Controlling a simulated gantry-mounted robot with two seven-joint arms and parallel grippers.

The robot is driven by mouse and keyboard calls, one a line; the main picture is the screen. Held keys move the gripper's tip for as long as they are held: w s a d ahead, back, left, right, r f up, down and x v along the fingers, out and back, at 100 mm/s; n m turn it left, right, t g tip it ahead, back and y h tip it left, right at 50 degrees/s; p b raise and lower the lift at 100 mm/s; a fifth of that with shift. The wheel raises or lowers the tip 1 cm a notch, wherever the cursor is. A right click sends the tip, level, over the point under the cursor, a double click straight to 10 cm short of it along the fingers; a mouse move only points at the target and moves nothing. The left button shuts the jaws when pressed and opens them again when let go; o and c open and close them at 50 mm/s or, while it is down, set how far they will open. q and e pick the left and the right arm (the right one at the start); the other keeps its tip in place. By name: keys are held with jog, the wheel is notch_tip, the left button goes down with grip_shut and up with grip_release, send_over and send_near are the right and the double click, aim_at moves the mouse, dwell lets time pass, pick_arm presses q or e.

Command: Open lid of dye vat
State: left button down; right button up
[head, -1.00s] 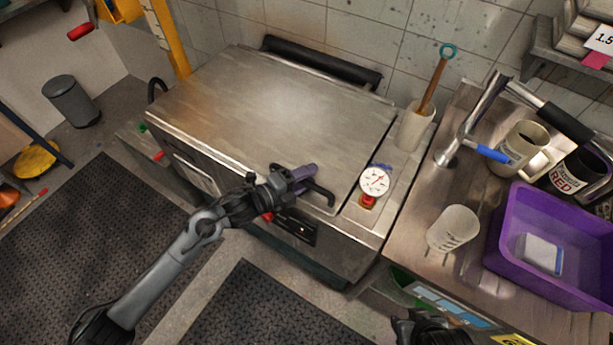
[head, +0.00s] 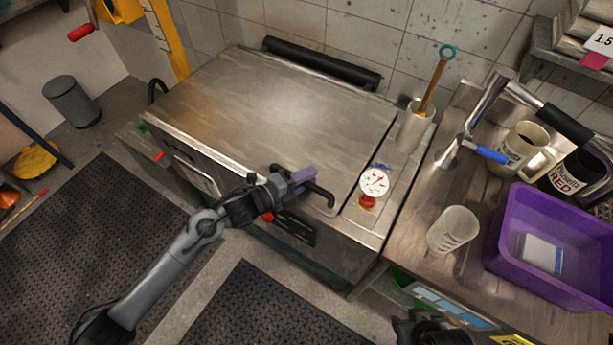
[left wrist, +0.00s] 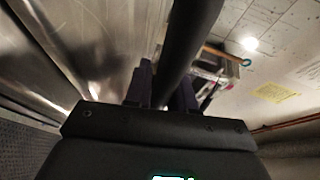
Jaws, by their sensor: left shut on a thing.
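The dye vat's flat steel lid (head: 265,105) lies over the vat body (head: 345,262) in the middle of the head view. Its black handle (head: 325,196) runs along the front right edge. My left gripper (head: 303,177), with purple fingers, is shut on this handle. In the left wrist view, the dark handle bar (left wrist: 190,45) passes between the fingers (left wrist: 163,92). The lid looks nearly flat, with its front edge perhaps slightly raised. My right gripper (head: 432,328) shows only as a dark part at the bottom edge; its fingers cannot be made out.
A round dial gauge (head: 374,183) sits right of the lid. A holder (head: 414,130) with a wooden-handled tool stands behind it. The right counter bears a white beaker (head: 452,232), a purple bin (head: 500,232) and a tap (head: 462,140). A wall lies behind the vat.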

pick_arm(q)
jog(key=w+d+r+g+y+p, duration=0.1)
jog(key=w+r+p, duration=0.2)
jog(key=r+p, duration=0.4)
jog(key=w+d+r+n+g+y+p, duration=0.1)
jog(key=w+d+r+g+p, duration=0.1)
jog(key=r+p, duration=0.5)
jog(key=w+d+r+g+y+p, duration=0.1)
jog(key=w+r+g+p, duration=0.1)
jog(key=w+r+p, duration=0.2)
jog(key=shift+d+r+n+y+p, duration=0.35)
jog(key=shift+r+p, duration=1.45)
jog(key=shift+r, duration=1.25)
jog(key=shift+w+a, duration=0.1)
jog(key=c, duration=1.1)
grip_release()
jog(key=shift+o, duration=0.2)
jog(key=shift+a, duration=0.1)
jog(key=b+v, duration=0.1)
jog(key=v, duration=0.9)
jog(key=shift+r, duration=0.35)
jog(key=shift+c, duration=0.2)
